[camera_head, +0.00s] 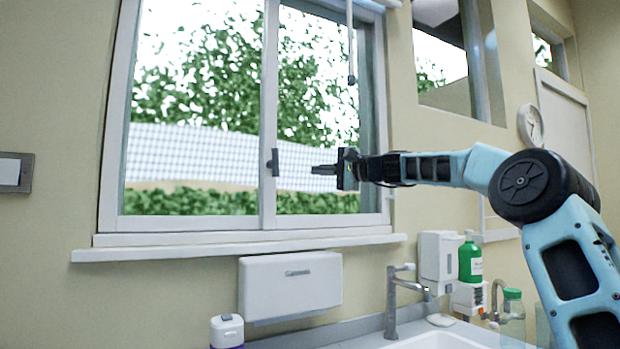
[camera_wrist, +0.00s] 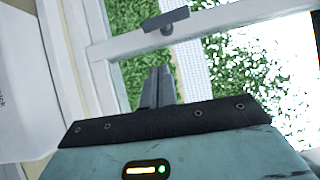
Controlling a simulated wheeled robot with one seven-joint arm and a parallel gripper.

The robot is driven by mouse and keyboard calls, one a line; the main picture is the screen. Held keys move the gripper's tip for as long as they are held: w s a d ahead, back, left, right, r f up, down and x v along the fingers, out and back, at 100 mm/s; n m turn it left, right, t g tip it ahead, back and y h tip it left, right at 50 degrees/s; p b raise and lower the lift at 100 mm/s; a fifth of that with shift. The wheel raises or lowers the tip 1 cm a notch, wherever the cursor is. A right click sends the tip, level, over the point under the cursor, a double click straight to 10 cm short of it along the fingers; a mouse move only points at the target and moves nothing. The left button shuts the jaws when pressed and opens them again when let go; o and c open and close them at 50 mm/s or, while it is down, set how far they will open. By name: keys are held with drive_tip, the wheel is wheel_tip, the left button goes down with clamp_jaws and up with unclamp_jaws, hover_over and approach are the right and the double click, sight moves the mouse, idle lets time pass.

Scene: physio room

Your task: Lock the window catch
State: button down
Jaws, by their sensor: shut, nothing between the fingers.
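The window catch (camera_head: 273,162) is a small dark grey piece on the white middle upright of the sliding window (camera_head: 268,100). In the wrist view the catch (camera_wrist: 165,19) is a grey bar with a small knob, near the top, on the white frame bar. My gripper (camera_head: 314,170) is to the right of the catch at about the same height in the head view, pointing left at it. Its fingers (camera_wrist: 159,74) are together and empty. A gap shows between the fingertips and the catch in both views.
Below the window is a white sill (camera_head: 240,246). Under it are a white wall dispenser (camera_head: 290,286), a tap (camera_head: 392,300), a sink (camera_head: 440,341), a soap dispenser (camera_head: 439,258) and a green bottle (camera_head: 470,260). A cord (camera_head: 350,45) hangs before the right pane.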

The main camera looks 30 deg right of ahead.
drive_tip(key=b+v, duration=0.1)
drive_tip(key=v, duration=0.4)
drive_tip(key=shift+r, duration=0.15)
drive_tip(key=shift+w, duration=0.1)
